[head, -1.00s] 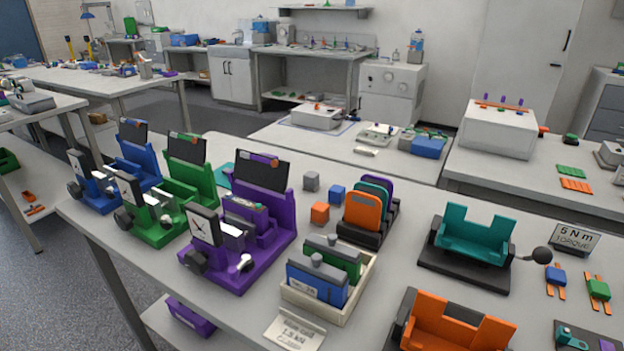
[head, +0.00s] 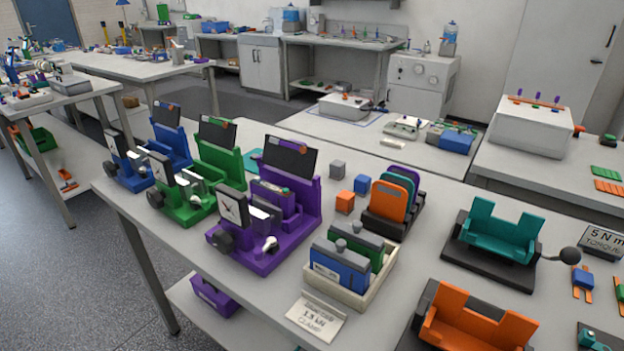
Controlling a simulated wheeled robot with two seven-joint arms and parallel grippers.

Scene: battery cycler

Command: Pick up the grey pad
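A small grey block (head: 337,168) sits on the table behind the blue and orange blocks, and it is the only small loose grey piece I make out; I cannot tell for sure that it is the grey pad. The blue block (head: 361,184) and orange block (head: 345,202) lie close in front of it, between the purple clamp station (head: 300,215) and a black rack (head: 385,222) with upright orange, teal and purple plates. Neither of my grippers is in view.
Blue (head: 168,145) and green (head: 223,160) clamp stations stand at the left. A cream tray (head: 375,290) holds blue and green cells. Teal (head: 497,236) and orange (head: 470,322) fixtures stand at the right. A label card (head: 317,315) lies near the front edge.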

